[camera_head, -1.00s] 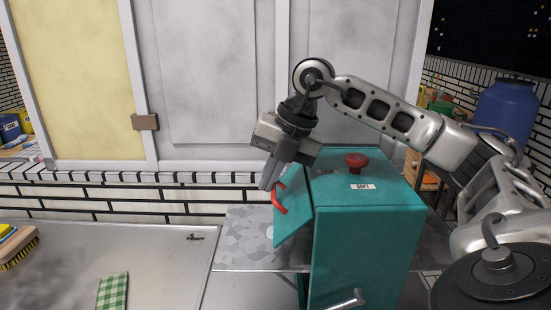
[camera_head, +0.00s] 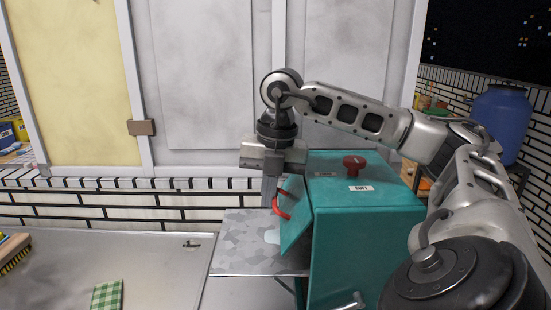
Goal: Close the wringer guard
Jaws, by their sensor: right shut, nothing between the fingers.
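The wringer (camera_head: 365,245) is a teal box with a red knob (camera_head: 355,165) and a small white label on top. Its guard (camera_head: 294,220) is a teal flap on the box's left side, tilted outward and down, with a red handle (camera_head: 282,208) on it. My right gripper (camera_head: 268,200) is shut and empty, pointing down just left of the guard's upper part and the red handle. I cannot tell whether its fingers touch the handle or guard. My left gripper is not in view.
A grey patterned plate (camera_head: 240,243) lies below and left of the guard. A metal counter (camera_head: 140,262) with a green checked cloth (camera_head: 107,296) and a brush (camera_head: 14,252) spreads to the left. A white tiled ledge and wall stand behind. A blue barrel (camera_head: 500,118) is at the right.

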